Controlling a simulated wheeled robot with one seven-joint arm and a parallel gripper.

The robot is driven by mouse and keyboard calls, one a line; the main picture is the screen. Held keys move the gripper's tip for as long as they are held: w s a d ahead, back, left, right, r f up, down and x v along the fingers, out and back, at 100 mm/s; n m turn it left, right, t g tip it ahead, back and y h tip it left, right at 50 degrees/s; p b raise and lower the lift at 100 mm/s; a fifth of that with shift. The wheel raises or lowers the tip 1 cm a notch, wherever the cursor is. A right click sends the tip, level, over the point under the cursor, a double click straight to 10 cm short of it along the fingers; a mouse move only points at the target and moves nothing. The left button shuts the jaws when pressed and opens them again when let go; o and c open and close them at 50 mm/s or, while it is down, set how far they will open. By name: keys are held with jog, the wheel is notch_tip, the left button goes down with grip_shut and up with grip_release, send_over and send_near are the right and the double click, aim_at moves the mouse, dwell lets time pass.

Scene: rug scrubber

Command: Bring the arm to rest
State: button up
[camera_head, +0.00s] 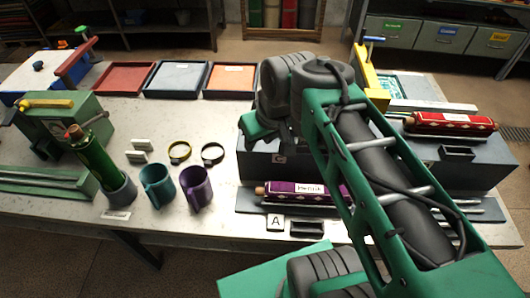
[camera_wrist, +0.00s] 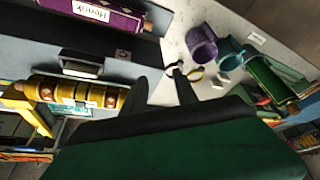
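My arm is folded over the right part of the workbench (camera_head: 225,125) in the head view. My gripper (camera_wrist: 161,88) shows two dark fingers standing apart in the wrist view, with nothing between them. Its fingertips cannot be made out in the head view, where my arm covers much of the bench. A purple roll (camera_head: 305,190) with a white label lies at the bench's front, partly behind my arm; it also shows in the wrist view (camera_wrist: 112,20). A yellow roll (camera_wrist: 70,91) lies left of the fingers in the wrist view. A red roll (camera_head: 450,123) lies at the right.
A teal mug (camera_head: 158,186) and a purple mug (camera_head: 195,188) stand left of my arm. A green roll (camera_head: 93,160) leans upright in a grey cup (camera_head: 120,190). Red (camera_head: 123,79), blue-grey (camera_head: 177,80) and orange (camera_head: 232,81) trays line the back. Bare bench shows among them.

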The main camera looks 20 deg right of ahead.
jog(key=s+f+m+b, duration=0.1)
jog(key=s+f+b, duration=0.2)
jog(key=f, duration=0.3)
jog(key=shift+s+f+m+h+b, duration=0.2)
jog(key=shift+m+h+b, duration=0.1)
jog(key=shift+m+h, duration=0.1)
dwell(0.6)
